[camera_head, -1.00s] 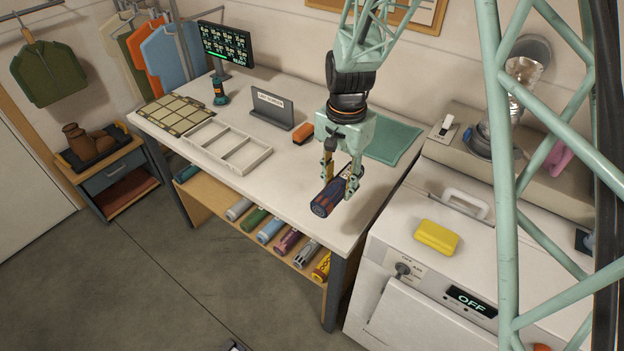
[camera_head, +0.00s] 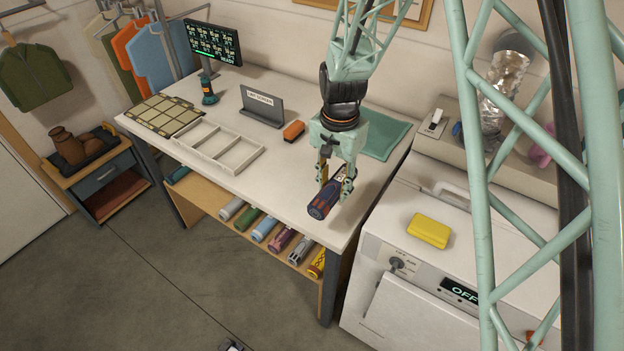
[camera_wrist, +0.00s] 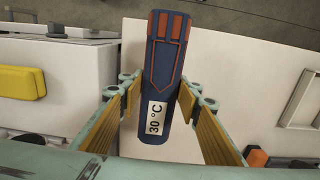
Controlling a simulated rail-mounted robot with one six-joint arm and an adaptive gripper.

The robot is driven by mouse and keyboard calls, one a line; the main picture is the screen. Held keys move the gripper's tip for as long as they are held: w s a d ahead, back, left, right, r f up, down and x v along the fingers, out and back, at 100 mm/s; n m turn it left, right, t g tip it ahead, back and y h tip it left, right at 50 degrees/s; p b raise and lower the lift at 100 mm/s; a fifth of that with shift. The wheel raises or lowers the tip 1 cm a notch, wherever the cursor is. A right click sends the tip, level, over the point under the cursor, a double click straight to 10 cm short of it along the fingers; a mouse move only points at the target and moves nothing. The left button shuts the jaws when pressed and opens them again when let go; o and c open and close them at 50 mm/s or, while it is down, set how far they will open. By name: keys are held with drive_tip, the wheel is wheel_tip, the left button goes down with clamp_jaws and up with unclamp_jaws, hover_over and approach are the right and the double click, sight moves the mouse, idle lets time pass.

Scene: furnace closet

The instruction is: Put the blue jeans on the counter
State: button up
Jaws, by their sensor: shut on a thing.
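A dark blue roll with orange-red stitching (camera_head: 322,198), looking like the rolled blue jeans, is held by my gripper (camera_head: 334,175) near the right front part of the counter (camera_head: 290,185). In the wrist view the roll (camera_wrist: 165,75) lies between my gripper's yellow-padded fingers (camera_wrist: 159,100), which are shut on its near end. A white "30 °C" label faces the wrist camera. The pale counter top shows behind the roll. I cannot tell whether the roll touches the counter.
A shallow divided tray (camera_head: 215,148), a grey sign stand (camera_head: 262,108), an orange brush-like item (camera_head: 293,131) and a green mat (camera_head: 385,138) occupy the counter. Several rolled garments lie on the shelf below. A white machine with a yellow block (camera_head: 429,231) stands at right.

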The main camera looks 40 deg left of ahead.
drive_tip(key=shift+w+d+f+p, duration=0.2)
drive_tip(key=shift+d+f, duration=0.15)
drive_tip(key=shift+f, duration=0.35)
drive_tip(key=shift+w+d+f+p, duration=0.15)
drive_tip(key=shift+d+f, duration=0.2)
drive_tip(key=shift+f, duration=0.35)
drive_tip(key=shift+a, duration=0.15)
drive_tip(key=p, duration=0.2)
hover_over(312, 180)
drive_tip(key=shift+f, duration=0.7)
drive_tip(key=shift+f, duration=0.1)
drive_tip(key=shift+f, duration=1.7)
drive_tip(key=shift+f, duration=0.2)
